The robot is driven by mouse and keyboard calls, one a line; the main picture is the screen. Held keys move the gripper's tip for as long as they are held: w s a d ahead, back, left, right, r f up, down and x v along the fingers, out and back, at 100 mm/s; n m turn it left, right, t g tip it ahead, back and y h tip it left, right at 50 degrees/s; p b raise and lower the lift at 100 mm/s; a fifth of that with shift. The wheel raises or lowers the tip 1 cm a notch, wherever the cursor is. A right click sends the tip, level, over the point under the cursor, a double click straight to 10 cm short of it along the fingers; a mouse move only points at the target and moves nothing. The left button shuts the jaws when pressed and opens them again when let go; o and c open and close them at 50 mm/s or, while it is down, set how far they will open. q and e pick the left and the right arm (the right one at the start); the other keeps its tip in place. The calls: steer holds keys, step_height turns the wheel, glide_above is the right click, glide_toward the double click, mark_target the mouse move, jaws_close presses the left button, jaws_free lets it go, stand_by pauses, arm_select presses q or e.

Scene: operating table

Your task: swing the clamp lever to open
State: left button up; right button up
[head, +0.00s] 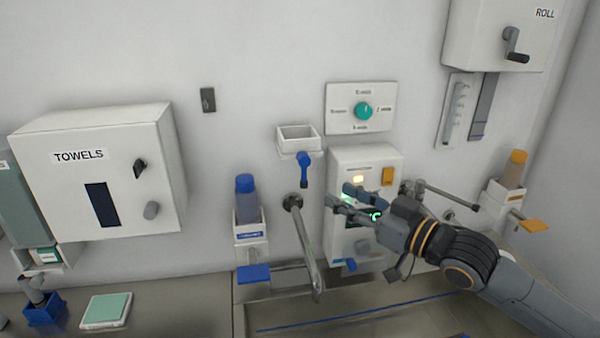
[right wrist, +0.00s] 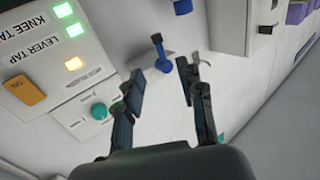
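A small blue lever (head: 304,168) hangs under a white open-topped wall bracket (head: 298,133) in the head view; I take it for the clamp lever. In the right wrist view the lever (right wrist: 162,64) shows with a dark tip, beyond and roughly between the fingertips. My right gripper (head: 338,197) is in front of the white control panel, to the right of and below the lever. In the right wrist view this gripper (right wrist: 158,74) has its fingers apart, with nothing between them. My left gripper is not in view.
The control panel (head: 341,165) is partly hidden by my right gripper. A teal dial (head: 363,111) is above it. A metal spout (head: 305,250) juts out below the lever. A blue-capped bottle (head: 246,202) stands to the left. The wall above the bracket is clear.

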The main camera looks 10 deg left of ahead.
mark_target(306, 178)
steer(key=p+x, duration=0.3)
steer(key=x, duration=0.6)
steer(key=shift+w+a+r, duration=0.1)
steer(key=shift+w+a, duration=0.05)
steer(key=shift+a, duration=0.25)
steer(key=shift+w+a, duration=0.4)
steer(key=shift+a, duration=0.1)
jaws_close()
